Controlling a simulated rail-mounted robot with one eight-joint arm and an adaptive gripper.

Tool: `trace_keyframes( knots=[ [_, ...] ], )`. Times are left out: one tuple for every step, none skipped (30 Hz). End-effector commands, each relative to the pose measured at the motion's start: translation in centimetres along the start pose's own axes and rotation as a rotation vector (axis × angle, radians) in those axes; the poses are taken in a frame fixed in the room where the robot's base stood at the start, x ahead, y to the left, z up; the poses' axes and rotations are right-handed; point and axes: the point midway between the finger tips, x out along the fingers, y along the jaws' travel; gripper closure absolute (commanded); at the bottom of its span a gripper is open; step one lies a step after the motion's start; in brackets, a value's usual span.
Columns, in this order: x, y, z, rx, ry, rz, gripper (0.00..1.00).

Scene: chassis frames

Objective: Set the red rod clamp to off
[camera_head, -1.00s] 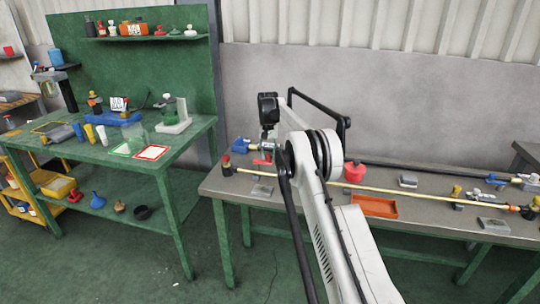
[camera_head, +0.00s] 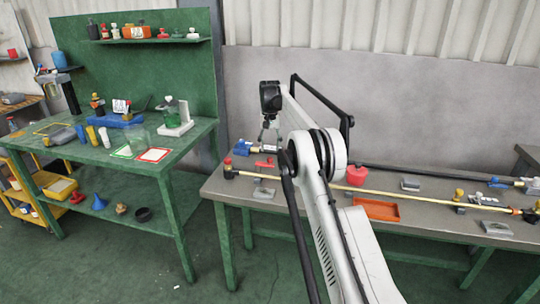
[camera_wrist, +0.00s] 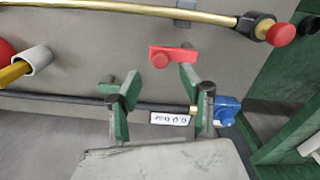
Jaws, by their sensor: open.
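The red clamp piece (camera_head: 265,163) lies on the grey bench near its left end, beside the yellow rod (camera_head: 405,199). In the wrist view, the red piece (camera_wrist: 172,55) shows as a short bar with a round knob at one end, just beyond the fingertips. My gripper (camera_wrist: 160,77) is open and empty, its two green fingers spread apart. It hangs above and behind the red piece in the head view (camera_head: 270,140). No off marking on the clamp is legible. My arm hides part of the rod in the head view.
A dark rod (camera_wrist: 60,98) runs along the bench with a blue fitting (camera_wrist: 228,110) and white label near its end. The yellow rod ends in a red knob (camera_wrist: 281,34). A red container (camera_head: 356,175) and an orange tray (camera_head: 377,208) sit farther right.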

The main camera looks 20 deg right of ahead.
Motion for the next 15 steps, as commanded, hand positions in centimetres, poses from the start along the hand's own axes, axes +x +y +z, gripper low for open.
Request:
trace_keyframes(
  knots=[
    [-1.1,0.0,0.0,0.000,0.000,0.000,0.59],
    [-1.8,0.0,0.0,0.000,0.000,0.000,0.59],
    [-2.5,0.0,0.0,0.000,0.000,0.000,0.59],
    [-3.0,0.0,0.0,0.000,0.000,0.000,0.59],
    [-3.5,0.0,0.0,0.000,0.000,0.000,0.59],
    [-4.1,0.0,0.0,0.000,0.000,0.000,0.59],
    [-4.4,0.0,0.0,0.000,0.000,0.000,0.59],
    [-4.7,0.0,-0.1,0.000,0.000,0.000,0.59],
    [-5.0,0.0,-0.1,0.000,0.000,0.000,0.59],
    [-5.3,0.0,-0.1,0.000,0.000,0.000,0.59],
    [-5.6,0.0,-0.1,0.000,0.000,0.000,0.59],
    [-5.8,0.0,-0.1,0.000,0.001,0.000,0.59],
    [-6.0,0.0,0.0,0.000,0.001,0.000,0.59],
    [-6.1,0.0,0.0,0.000,0.001,0.000,0.59],
    [-6.3,0.0,0.0,0.000,0.001,0.000,0.59]
  ],
)
